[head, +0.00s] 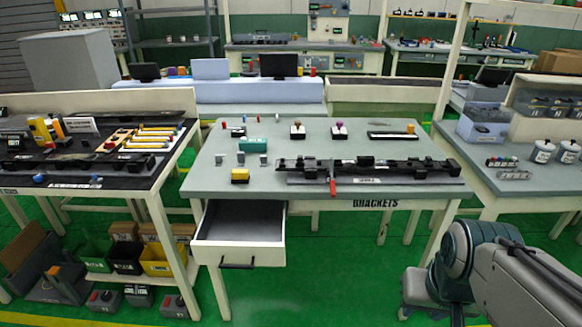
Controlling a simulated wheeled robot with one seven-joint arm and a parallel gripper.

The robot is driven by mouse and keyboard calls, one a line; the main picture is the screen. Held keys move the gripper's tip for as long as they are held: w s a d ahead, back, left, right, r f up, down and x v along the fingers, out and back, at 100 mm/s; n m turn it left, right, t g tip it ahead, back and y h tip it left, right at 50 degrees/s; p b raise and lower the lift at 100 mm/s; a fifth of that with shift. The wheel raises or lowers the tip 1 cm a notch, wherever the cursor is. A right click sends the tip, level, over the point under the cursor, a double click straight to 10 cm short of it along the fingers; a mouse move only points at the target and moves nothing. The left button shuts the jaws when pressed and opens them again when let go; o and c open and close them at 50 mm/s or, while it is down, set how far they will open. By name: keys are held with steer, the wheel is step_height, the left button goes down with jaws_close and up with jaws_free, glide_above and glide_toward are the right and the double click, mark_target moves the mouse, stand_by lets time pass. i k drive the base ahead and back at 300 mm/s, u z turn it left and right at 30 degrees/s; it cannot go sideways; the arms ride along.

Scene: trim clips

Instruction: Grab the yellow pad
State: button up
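The yellow pad (240,173) looks like a small block with a yellow top and a dark lower part. It sits on the grey top of the middle table (230,187), near the front left, above the open drawer. Nothing touches it. My arm shows at the lower right, well apart from the pad. I cannot make out my gripper's fingers in the head view.
An open, empty-looking drawer (240,222) juts out below the table's front left. A long black fixture (370,167) with a red handle (332,187) lies right of the pad. Small grey blocks (240,157) and a teal block (252,145) stand behind it. Green floor in front is clear.

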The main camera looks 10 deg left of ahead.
mark_target(238, 176)
steer(key=u, duration=1.3)
